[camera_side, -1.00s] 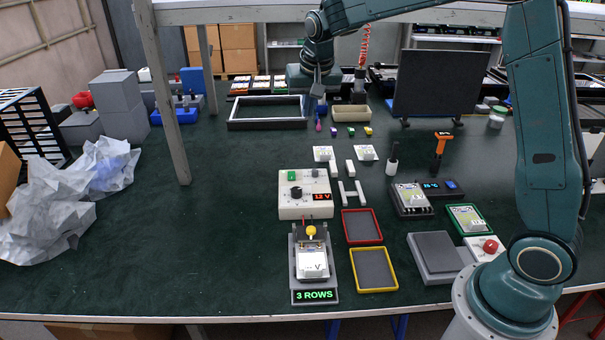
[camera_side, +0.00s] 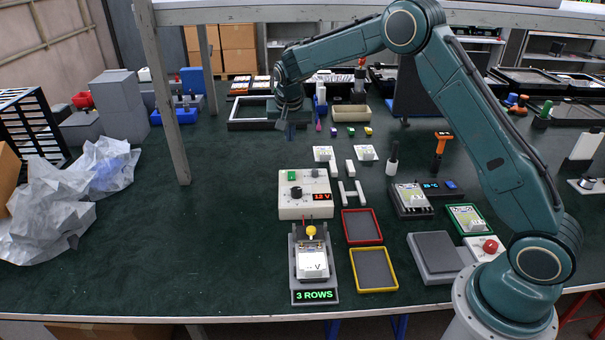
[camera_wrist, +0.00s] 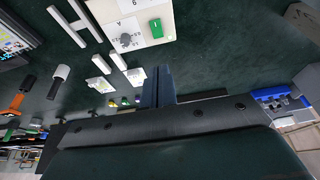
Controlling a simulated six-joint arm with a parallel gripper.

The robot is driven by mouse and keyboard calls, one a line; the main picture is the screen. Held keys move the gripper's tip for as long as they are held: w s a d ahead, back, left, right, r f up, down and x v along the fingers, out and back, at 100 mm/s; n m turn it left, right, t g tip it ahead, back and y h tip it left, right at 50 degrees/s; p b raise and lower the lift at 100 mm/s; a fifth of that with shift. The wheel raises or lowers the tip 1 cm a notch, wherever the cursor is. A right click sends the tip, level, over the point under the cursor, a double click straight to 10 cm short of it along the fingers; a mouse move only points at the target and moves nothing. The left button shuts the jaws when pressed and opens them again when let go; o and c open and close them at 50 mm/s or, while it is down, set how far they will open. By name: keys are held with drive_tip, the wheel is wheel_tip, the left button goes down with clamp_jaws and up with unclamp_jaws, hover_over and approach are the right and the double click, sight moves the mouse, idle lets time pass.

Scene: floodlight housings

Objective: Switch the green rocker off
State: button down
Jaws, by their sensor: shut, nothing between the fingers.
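The green rocker (camera_side: 292,175) sits at the top left of the face of a white supply box (camera_side: 290,210) in the side view. The box also has a black knob (camera_side: 296,192) and a red display reading 12 V (camera_side: 321,196). In the wrist view the green rocker (camera_wrist: 156,27) shows near the top, on the white box. I cannot tell which way it is tilted. My gripper (camera_side: 290,130) is shut and empty, beyond the box and apart from the rocker. Its shut fingers (camera_wrist: 157,76) show in the wrist view, below the rocker in the picture.
A grey fixture (camera_side: 296,280) with a 3 ROWS display stands in front of the box. Red (camera_side: 347,232) and yellow (camera_side: 358,287) trays lie to its right. White blocks lie right of the box. Its left side has clear green table.

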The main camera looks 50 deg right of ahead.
drive_tip(key=shift+f, duration=0.15)
hover_over(291, 177)
drive_tip(key=f, duration=1.1)
drive_tip(key=shift+w+d, duration=0.2)
drive_tip(key=shift+d, duration=0.05)
drive_tip(key=shift+x, duration=1.05)
drive_tip(key=shift+s+a+f, duration=0.1)
drive_tip(key=shift+a+f, duration=0.05)
drive_tip(key=shift+f, duration=0.15)
drive_tip(key=shift+s, duration=0.1)
drive_tip(key=shift+s+a+f, duration=0.1)
drive_tip(key=shift+s+a, duration=0.45)
drive_tip(key=shift+a, duration=0.05)
